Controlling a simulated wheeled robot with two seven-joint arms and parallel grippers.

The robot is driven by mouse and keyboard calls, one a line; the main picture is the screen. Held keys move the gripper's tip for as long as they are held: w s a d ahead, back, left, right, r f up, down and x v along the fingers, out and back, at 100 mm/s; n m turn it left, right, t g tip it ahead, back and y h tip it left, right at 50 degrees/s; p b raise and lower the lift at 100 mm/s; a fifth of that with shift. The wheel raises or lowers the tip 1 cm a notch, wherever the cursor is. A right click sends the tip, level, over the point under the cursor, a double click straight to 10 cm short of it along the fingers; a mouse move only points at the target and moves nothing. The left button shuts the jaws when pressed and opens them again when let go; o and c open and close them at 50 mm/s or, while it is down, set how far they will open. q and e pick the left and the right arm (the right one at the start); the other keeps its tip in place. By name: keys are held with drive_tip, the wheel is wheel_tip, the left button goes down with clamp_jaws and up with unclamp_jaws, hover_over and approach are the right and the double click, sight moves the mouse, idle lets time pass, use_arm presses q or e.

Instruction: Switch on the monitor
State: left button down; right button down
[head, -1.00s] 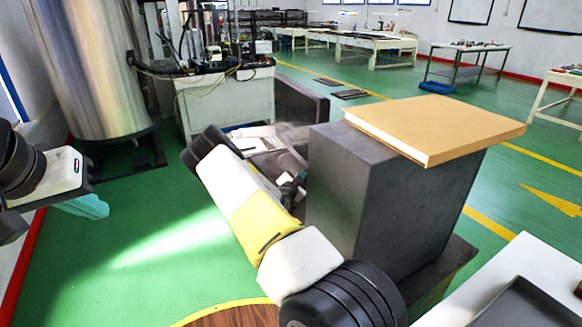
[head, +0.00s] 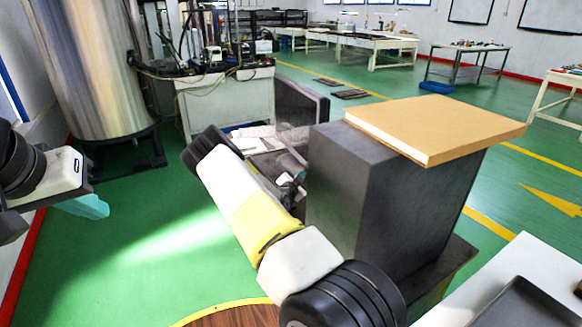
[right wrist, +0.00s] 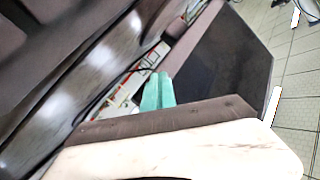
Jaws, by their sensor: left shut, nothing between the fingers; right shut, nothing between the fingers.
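The monitor (head: 302,103) is a dark panel standing behind my right arm in the head view, left of the large dark box. Its face looks dark grey and glassy inside a thin frame; its lower part is hidden. In the right wrist view a dark panel (right wrist: 222,62), apparently the monitor, fills the right side. My right gripper (right wrist: 158,90) shows there as teal fingers, closed together beside the panel's left edge; I cannot tell whether they touch it. In the head view it is hidden. My left gripper (head: 86,206) is shut and empty over the floor at far left.
A large dark box (head: 345,190) with a tan board (head: 435,128) on top stands right of my right arm. A white table (head: 445,310) with a dark tray is at the lower right. A steel tank (head: 88,65) and a white bench (head: 225,105) stand behind. Green floor at left is clear.

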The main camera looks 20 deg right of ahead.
drive_tip(key=shift+d, duration=0.15)
idle(0.5)
drive_tip(key=shift+d, duration=0.25)
drive_tip(key=shift+d, duration=0.45)
idle(0.6)
drive_tip(key=shift+a, duration=0.85)
drive_tip(key=shift+s+a, duration=0.1)
drive_tip(key=shift+a, duration=2.45)
drive_tip(key=shift+r, duration=0.1)
